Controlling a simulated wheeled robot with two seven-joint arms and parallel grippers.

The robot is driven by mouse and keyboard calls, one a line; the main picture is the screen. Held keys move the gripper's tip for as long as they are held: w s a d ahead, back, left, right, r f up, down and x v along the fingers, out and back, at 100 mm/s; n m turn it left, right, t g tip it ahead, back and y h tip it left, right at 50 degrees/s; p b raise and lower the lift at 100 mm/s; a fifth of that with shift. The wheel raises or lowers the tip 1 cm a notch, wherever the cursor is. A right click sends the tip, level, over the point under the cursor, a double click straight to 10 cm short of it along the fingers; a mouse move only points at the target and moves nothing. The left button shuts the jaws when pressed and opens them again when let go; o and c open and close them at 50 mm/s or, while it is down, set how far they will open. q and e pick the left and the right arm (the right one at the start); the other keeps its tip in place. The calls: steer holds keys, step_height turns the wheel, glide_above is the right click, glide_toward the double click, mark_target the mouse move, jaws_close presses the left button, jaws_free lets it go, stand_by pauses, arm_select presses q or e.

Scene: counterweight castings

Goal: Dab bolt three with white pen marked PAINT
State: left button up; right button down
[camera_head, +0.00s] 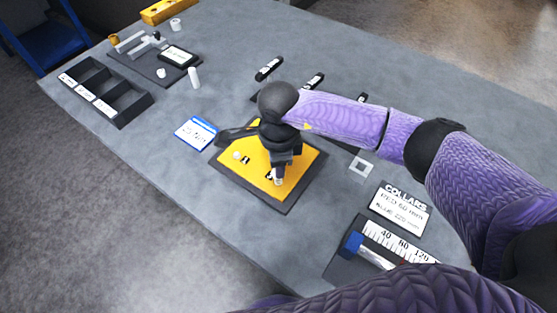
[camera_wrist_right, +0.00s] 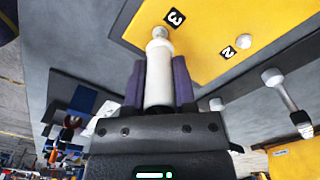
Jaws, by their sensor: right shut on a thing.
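My right gripper (camera_head: 279,172) is over the yellow plate (camera_head: 305,160), pointing down. It is shut on a white pen (camera_wrist_right: 159,78), which sits between its fingers in the wrist view. The pen's far end is close to the black label 3 (camera_wrist_right: 174,18). A small round white shape (camera_wrist_right: 160,32) shows at that end; I cannot tell whether it is bolt three or the tip, or whether they touch. A white bolt head (camera_wrist_right: 244,48) is beside label 2 (camera_wrist_right: 229,52). Any lettering on the pen is not visible. My left gripper is not in view.
A blue-edged card (camera_head: 196,132) lies left of the plate. A black compartment tray (camera_head: 118,118) and a dark fixture board (camera_head: 155,65) are farther left. Black pieces (camera_head: 268,68) lie behind my arm. A COLLARS card (camera_head: 400,207) and a scale (camera_head: 395,243) are at right.

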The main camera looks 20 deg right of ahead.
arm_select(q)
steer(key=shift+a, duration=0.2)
arm_select(e)
steer(key=shift+s, duration=0.1)
steer(key=shift+r, duration=0.1)
steer(key=shift+r+p, duration=0.75)
steer(key=shift+r, duration=0.05)
step_height(320, 180, up, 3)
steer(key=shift+f+p, duration=0.1)
steer(key=shift+p, duration=0.95)
steer(key=shift+r+p, duration=0.5)
steer(key=shift+r, duration=0.2)
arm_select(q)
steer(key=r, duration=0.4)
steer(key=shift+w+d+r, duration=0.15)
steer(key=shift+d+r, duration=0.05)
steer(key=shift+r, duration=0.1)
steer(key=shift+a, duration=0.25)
